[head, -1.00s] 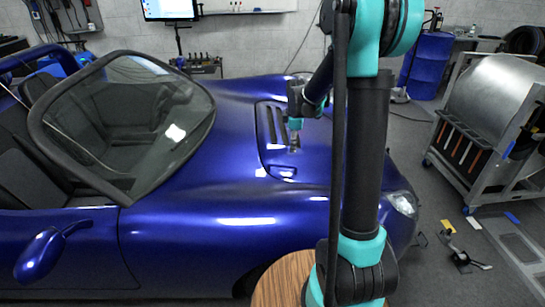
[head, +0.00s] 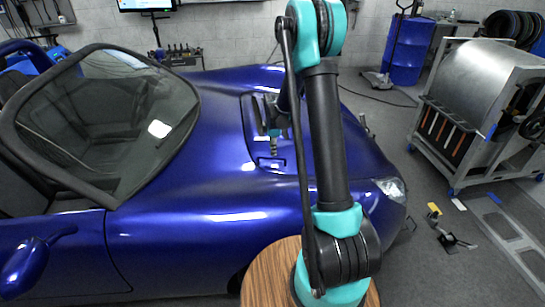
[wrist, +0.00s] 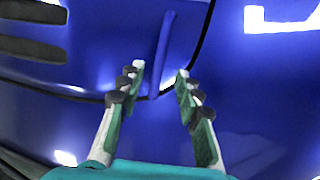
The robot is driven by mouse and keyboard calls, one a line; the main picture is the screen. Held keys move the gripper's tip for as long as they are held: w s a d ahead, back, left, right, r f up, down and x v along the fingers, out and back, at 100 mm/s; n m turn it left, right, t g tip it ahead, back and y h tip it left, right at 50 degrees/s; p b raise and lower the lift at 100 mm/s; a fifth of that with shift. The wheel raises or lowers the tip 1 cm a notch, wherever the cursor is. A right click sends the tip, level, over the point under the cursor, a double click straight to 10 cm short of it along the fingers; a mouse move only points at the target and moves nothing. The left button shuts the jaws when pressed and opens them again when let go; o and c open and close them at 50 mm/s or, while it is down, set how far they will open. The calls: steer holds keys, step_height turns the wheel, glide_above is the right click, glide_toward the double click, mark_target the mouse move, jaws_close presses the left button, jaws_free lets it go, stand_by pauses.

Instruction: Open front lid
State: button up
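The blue car's front lid (head: 245,125) is the outlined panel on the hood, lying flush with the body around it. A blue bar-shaped handle (head: 268,164) is near the lid's edge closest to me, and the handle also shows upright in the wrist view (wrist: 163,50). My gripper (head: 274,148) is over the lid, just above the handle. In the wrist view my gripper (wrist: 160,70) is open, with one fingertip on each side of the handle's lower part. I cannot tell whether the fingers are deep enough around it or touching it.
Dark vent slots (wrist: 33,30) lie left of the handle. The windshield (head: 110,120) rises left of the hood. A round wooden top (head: 262,275) is below my arm. A metal cart (head: 485,105) stands right, with small items (head: 455,241) on the floor before it.

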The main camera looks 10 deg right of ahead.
steer(key=shift+w+f, duration=0.2)
steer(key=shift+f, duration=0.8)
steer(key=shift+w+f, duration=0.15)
steer(key=shift+f, duration=0.9)
steer(key=shift+w+f, duration=0.2)
steer(key=shift+f, duration=0.8)
jaws_close()
